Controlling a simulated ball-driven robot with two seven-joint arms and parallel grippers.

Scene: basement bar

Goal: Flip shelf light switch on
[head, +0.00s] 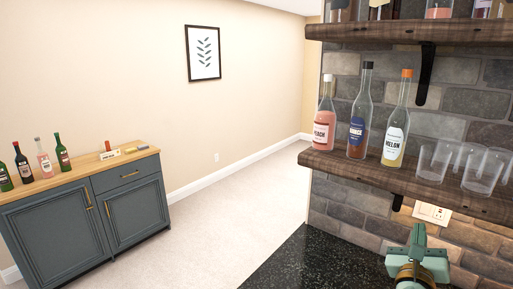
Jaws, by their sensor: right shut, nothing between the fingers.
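A cream wall plate (432,213) is set on the stone wall just under the lower wooden shelf. It is small in the head view, and I cannot make out the switch position on it. My right gripper (418,235) is teal and shows at the lower right, pointing up toward the wall. It is shut and empty. Its tips appear just below and left of the plate; I cannot tell whether they touch the wall. My left gripper is out of view.
The lower shelf (340,165) holds several bottles and clear glass mugs (434,160) above the plate. A black countertop (305,262) lies below. A blue-grey cabinet (55,235) with bottles stands at left. The carpet between is clear.

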